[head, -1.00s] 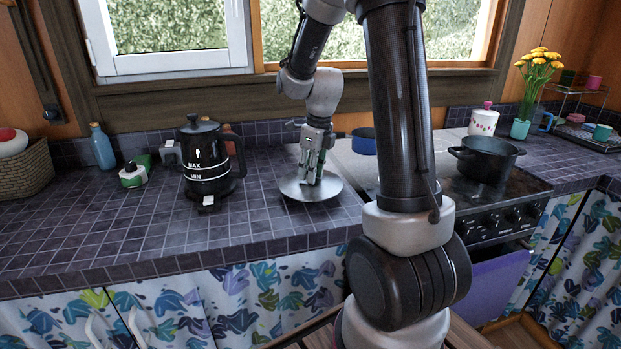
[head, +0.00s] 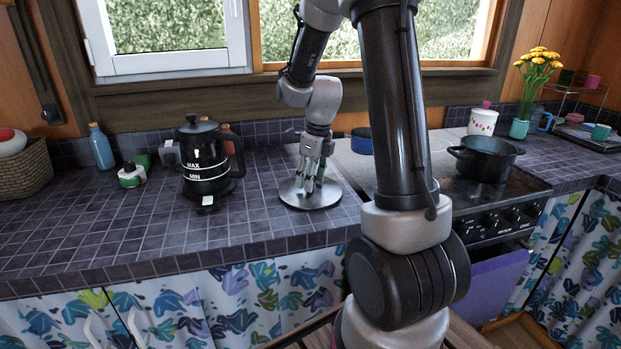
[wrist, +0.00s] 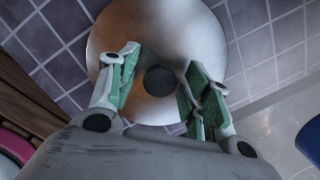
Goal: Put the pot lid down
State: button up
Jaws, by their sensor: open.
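The pot lid (head: 296,201) is a round grey metal disc. It lies flat on the dark tiled counter, between the black kettle and the stove. In the wrist view the lid (wrist: 150,40) shows with a dark round knob (wrist: 160,80) at its middle. My gripper (head: 310,184) points down just above the lid. In the wrist view my gripper (wrist: 158,82) has its two green-padded fingers spread, one on each side of the knob, with gaps between pads and knob.
A black kettle (head: 205,160) stands left of the lid. A black pot (head: 485,160) sits on the stove at right. A blue pan (head: 361,142) is partly hidden behind my arm. The counter (head: 110,225) is clear at front left.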

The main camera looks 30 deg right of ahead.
aim_at(316, 189)
notch_tip(316, 189, up, 12)
jog(key=s, duration=0.2)
jog(key=s+a+r+n+t, duration=0.1)
jog(key=s+a+r+n, duration=0.1)
jog(key=s+n, duration=0.9)
jog(key=s+a+r+n+t, duration=0.1)
jog(key=s+a+r+n, duration=0.1)
jog(key=s+n, duration=0.8)
jog(key=a+n, duration=0.1)
jog(key=n, duration=0.8)
jog(key=shift+s+r+t+h, duration=0.25)
jog(key=shift+s+t+h, duration=0.05)
jog(key=shift+s+h, duration=0.1)
